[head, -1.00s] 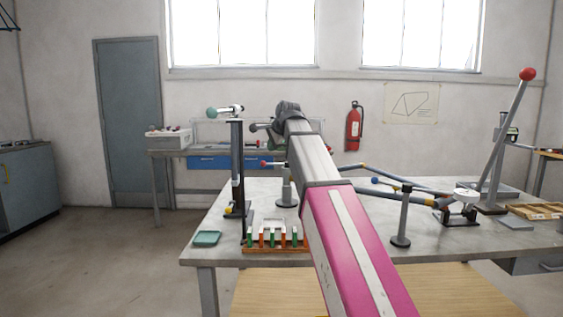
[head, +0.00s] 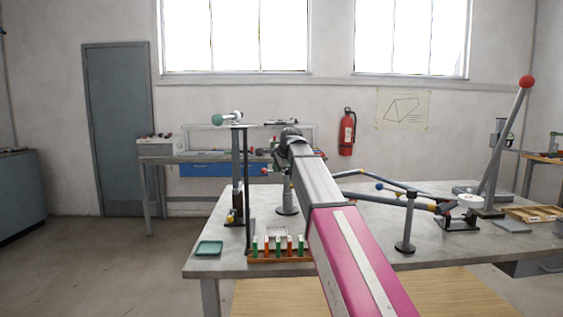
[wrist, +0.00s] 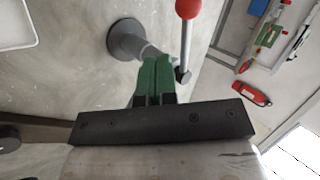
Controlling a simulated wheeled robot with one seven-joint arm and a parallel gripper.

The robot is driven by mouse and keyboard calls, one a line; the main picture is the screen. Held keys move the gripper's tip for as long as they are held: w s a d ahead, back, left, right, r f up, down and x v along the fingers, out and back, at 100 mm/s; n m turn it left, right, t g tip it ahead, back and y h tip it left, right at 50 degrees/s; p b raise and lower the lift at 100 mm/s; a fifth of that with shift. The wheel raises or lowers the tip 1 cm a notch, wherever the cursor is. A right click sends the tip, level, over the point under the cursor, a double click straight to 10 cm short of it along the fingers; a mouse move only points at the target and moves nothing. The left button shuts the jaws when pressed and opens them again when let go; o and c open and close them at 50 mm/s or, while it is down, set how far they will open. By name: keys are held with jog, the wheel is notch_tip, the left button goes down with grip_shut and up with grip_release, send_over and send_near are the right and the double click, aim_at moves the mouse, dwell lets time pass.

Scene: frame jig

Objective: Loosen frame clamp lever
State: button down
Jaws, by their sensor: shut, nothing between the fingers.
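The knob also shows small in the head view (head: 264,170), left of my arm's end. A grey post with a round base (wrist: 125,40) stands on the table beyond the fingertips; it also shows in the head view (head: 287,197). My gripper (wrist: 156,62) has green fingers, closed together and empty, just left of the lever rod. I cannot tell whether they touch it. My arm hides the gripper in the head view.
Blue-tipped frame tubes (head: 385,187) lie right of my arm on a stand (head: 405,235). A tall lever with a red ball (head: 526,82) rises at the right. A dark upright post (head: 238,180) and a rack of coloured pieces (head: 278,248) stand left. The front right tabletop is mostly clear.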

jog(key=shift+w+a+f, duration=0.2)
jog(key=shift+w+a, duration=0.1)
jog(key=shift+w, duration=0.35)
jog(key=shift+w+a+f, duration=0.2)
jog(key=shift+w+a, duration=0.1)
jog(key=shift+w, duration=0.3)
jog(key=shift+w+a+f, duration=0.2)
jog(key=shift+w+a, duration=0.1)
jog(key=shift+w, duration=0.35)
jog(key=shift+w+a+m+t+h, duration=0.1)
jog(key=shift+w+a+m+h, duration=0.25)
jog(key=shift+w, duration=0.2)
jog(key=shift+w+a+m+t+h, duration=0.1)
jog(key=shift+w+a+m+h, duration=0.15)
jog(key=shift+w+m, duration=0.25)
jog(key=shift+w+a+m+t+h, duration=0.1)
jog(key=shift+w+a+m+h, duration=0.1)
jog(key=shift+w+a+m, duration=0.3)
jog(key=shift+d, duration=0.1)
